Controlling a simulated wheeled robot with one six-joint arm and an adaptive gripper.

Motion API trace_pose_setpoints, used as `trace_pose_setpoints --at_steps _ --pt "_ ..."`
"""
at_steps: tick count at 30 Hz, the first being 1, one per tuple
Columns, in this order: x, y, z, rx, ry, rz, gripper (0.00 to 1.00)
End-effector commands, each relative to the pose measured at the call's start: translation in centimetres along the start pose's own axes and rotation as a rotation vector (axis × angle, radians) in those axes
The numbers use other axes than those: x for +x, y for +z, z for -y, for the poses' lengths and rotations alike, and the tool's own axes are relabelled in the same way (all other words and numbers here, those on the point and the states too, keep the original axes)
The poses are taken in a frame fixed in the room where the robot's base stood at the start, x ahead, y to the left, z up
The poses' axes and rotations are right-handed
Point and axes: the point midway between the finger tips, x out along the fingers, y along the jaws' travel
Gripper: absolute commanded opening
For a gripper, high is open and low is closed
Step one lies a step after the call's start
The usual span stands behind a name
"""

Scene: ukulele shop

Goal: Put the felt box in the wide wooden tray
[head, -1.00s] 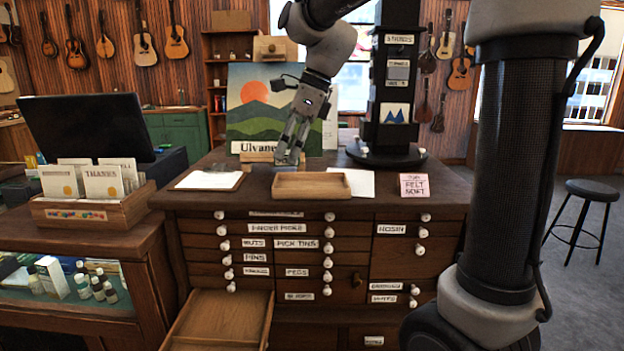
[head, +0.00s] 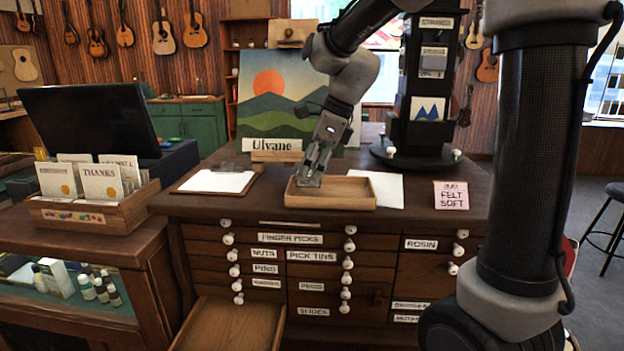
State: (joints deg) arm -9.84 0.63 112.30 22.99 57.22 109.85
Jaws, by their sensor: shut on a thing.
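The wide wooden tray (head: 345,205) is light brown and shallow, and sits on the counter near its front edge. My gripper (head: 310,178) points down at the tray's left part, with its fingertips at or just over the inside. It is shut on a small, dull grey-brown thing, mostly hidden by the fingers; I cannot read any label on it or tell whether it touches the tray floor.
A clipboard (head: 217,182) lies left of the tray and a white sheet (head: 386,188) to its right. Behind stand the Ulvane picture (head: 282,100) and a black display tower (head: 418,155). An open drawer (head: 228,328) juts out below. The tray's right half looks empty.

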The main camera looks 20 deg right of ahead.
Motion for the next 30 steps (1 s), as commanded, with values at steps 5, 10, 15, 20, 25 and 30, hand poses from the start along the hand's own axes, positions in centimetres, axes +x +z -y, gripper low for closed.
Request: trace_pose_setpoints --at_steps 5,10,15,20,25,30 --pt "2.2 -0.9 -0.1 0.001 0.003 -0.001 0.27" --pt "2.2 -0.9 0.0 0.000 0.001 0.000 0.27" --pt "2.4 -1.0 0.0 0.000 0.001 0.000 0.43" --pt "2.4 -1.0 0.0 0.000 0.001 0.000 0.61" --pt "2.4 -1.0 0.0 0.000 0.001 0.000 0.61" --pt "1.8 -0.9 0.0 0.000 0.000 0.000 0.61"
